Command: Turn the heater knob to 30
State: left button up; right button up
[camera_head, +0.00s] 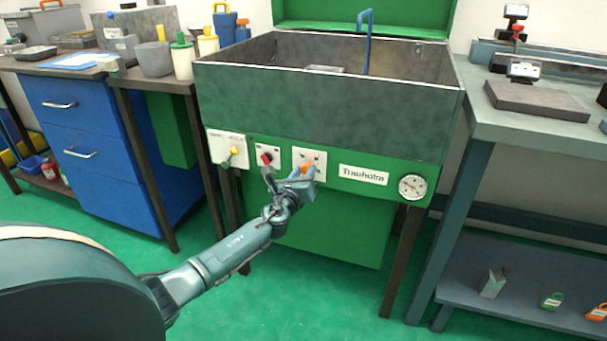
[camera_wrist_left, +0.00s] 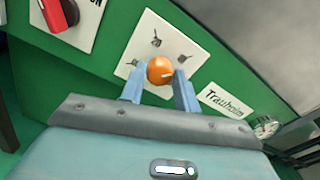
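The heater knob (camera_wrist_left: 160,70) is a round orange knob on a white plate (camera_wrist_left: 130,64) with small dark marks around it, on the green front of the sink-like tank. A pale line on the knob points to the right in the left wrist view. In the head view the knob (camera_head: 306,169) is partly covered by my left gripper (camera_head: 304,173). The left wrist view shows the two blue fingers of that gripper (camera_wrist_left: 161,73) close against both sides of the knob, apparently shut on it. The plate's lettering is too small to read. My right gripper is not in view.
A red switch (camera_head: 267,157) and a yellow-tipped lever (camera_head: 233,151) sit left of the knob. A "Trauholm" label (camera_head: 364,174) and a round gauge (camera_head: 412,186) are to the right. The grey tank (camera_head: 330,107) rises above. A workbench (camera_head: 535,124) stands at right.

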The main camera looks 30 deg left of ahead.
pick_arm(q)
jog(key=o, duration=0.4)
jog(key=shift+s, duration=0.1)
jog(key=shift+s+d, duration=0.1)
jog(key=shift+s, duration=0.2)
jog(key=p+v, duration=0.3)
jog(key=v, duration=0.9)
jog(key=shift+s, duration=0.2)
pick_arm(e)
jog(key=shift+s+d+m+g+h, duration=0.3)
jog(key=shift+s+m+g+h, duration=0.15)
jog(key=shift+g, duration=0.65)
